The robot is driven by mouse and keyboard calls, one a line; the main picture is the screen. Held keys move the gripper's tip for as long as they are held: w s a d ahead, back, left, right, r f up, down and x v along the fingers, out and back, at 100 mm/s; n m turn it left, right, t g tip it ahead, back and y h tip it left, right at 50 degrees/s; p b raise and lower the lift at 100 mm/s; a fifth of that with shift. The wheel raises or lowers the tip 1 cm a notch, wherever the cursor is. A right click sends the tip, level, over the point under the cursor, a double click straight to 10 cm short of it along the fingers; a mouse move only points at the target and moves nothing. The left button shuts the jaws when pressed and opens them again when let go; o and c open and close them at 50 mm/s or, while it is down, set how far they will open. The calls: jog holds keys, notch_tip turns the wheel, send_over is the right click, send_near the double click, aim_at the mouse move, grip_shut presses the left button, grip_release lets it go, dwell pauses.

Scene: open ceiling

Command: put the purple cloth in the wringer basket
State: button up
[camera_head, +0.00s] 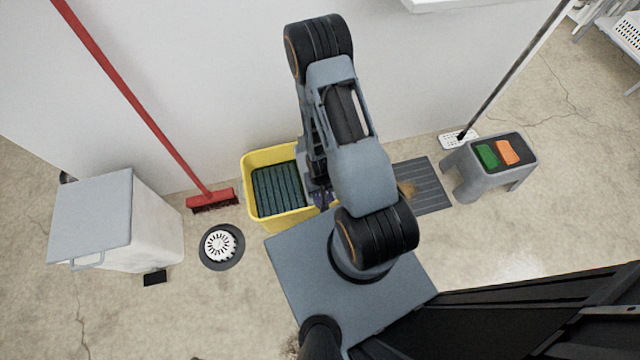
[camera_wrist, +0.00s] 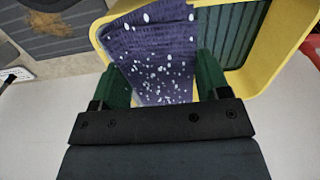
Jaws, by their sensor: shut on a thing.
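The purple cloth (camera_wrist: 155,50) has white spots and is held between the green fingers of my gripper (camera_wrist: 163,72). In the wrist view it hangs over the left part of the yellow bucket (camera_wrist: 272,78). In the head view only a small bit of the cloth (camera_head: 321,198) shows beside my arm, at the right side of the bucket (camera_head: 249,213). The dark green ridged wringer basket (camera_head: 278,190) sits inside the bucket. In the wrist view the basket (camera_wrist: 237,35) shows to the right of the cloth. Whether the cloth touches the basket or rim is unclear.
A red broom (camera_head: 212,199) leans on the wall left of the bucket. A floor drain (camera_head: 220,245) and a white cabinet (camera_head: 150,220) are farther left. A dark mat (camera_head: 430,187) lies right, then a grey stool (camera_head: 467,170) with green (camera_head: 487,155) and orange (camera_head: 508,151) pieces.

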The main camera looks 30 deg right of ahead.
jog(key=w+d+f+b, duration=0.2)
jog(key=w+f, duration=0.1)
jog(key=f, duration=0.1)
jog(key=w+d+f+b, duration=0.1)
jog(key=w+f+b, duration=0.1)
jog(key=f, duration=0.3)
jog(key=w+d+f+b, duration=0.2)
jog(key=w+f+b, duration=0.1)
jog(key=w+f, duration=0.1)
jog(key=shift+w+d+f, duration=0.3)
jog(key=shift+d, duration=0.05)
jog(key=shift+w+d+f+b, duration=0.1)
jog(key=shift+w+f+b, duration=0.2)
jog(key=shift+f+b, duration=0.15)
notch_tip(320, 180, down, 3)
jog(key=shift+w+f+b, duration=0.1)
jog(key=shift+b, duration=0.8)
